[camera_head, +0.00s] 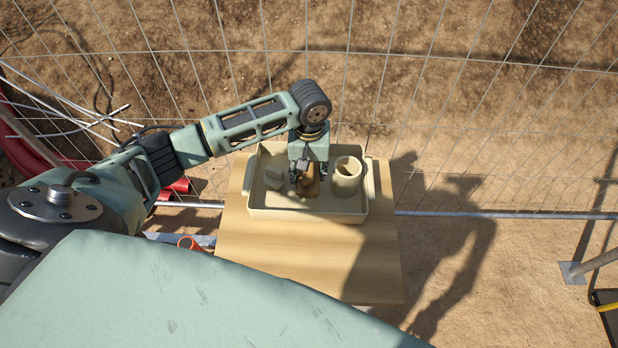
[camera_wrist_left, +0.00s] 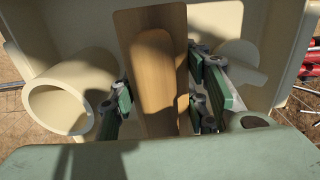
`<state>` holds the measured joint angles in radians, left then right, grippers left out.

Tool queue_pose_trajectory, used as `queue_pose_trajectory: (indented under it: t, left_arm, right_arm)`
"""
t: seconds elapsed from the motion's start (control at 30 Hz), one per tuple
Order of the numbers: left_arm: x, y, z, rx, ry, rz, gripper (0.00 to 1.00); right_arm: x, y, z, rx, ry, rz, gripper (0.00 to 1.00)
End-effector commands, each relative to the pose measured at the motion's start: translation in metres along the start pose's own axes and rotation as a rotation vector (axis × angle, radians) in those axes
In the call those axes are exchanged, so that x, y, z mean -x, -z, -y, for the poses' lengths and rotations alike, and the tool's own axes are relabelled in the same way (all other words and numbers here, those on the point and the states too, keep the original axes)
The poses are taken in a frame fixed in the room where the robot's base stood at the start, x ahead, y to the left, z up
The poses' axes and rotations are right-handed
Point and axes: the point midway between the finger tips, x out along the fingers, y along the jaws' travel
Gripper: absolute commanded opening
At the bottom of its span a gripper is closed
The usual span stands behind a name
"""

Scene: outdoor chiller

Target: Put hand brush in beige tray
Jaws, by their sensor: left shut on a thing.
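The beige tray (camera_head: 300,215) stands on a wooden table. My left gripper (camera_head: 307,178) points down inside the tray's outline and is shut on the wooden hand brush (camera_head: 309,188). In the left wrist view the brown brush (camera_wrist_left: 152,75) lies between the green fingers of my left gripper (camera_wrist_left: 160,98), with its near end hidden by my own wrist part. The tray (camera_wrist_left: 75,25) shows around it. I cannot tell whether the brush touches the tray floor. My right gripper is not in view.
The wooden table (camera_head: 330,258) is bare in front of the tray. A wire fence (camera_head: 430,110) runs behind.

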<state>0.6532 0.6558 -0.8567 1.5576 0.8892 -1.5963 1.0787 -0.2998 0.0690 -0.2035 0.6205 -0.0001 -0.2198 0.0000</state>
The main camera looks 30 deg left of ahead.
Motion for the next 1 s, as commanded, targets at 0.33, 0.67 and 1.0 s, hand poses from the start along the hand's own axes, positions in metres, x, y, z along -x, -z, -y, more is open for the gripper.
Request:
queue_pose_trajectory:
  t: [0.33,0.67,1.0]
  left_arm:
    - [-0.033,0.000,0.000,-0.001,0.000,0.000,0.18]
    - [-0.037,0.000,0.000,-0.001,0.000,0.000,0.46]
    - [-0.036,0.000,0.000,-0.001,0.001,0.000,0.61]
  right_arm:
    - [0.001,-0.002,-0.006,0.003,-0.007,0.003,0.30]
    - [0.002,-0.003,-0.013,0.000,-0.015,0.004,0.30]
    - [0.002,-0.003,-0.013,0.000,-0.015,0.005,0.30]
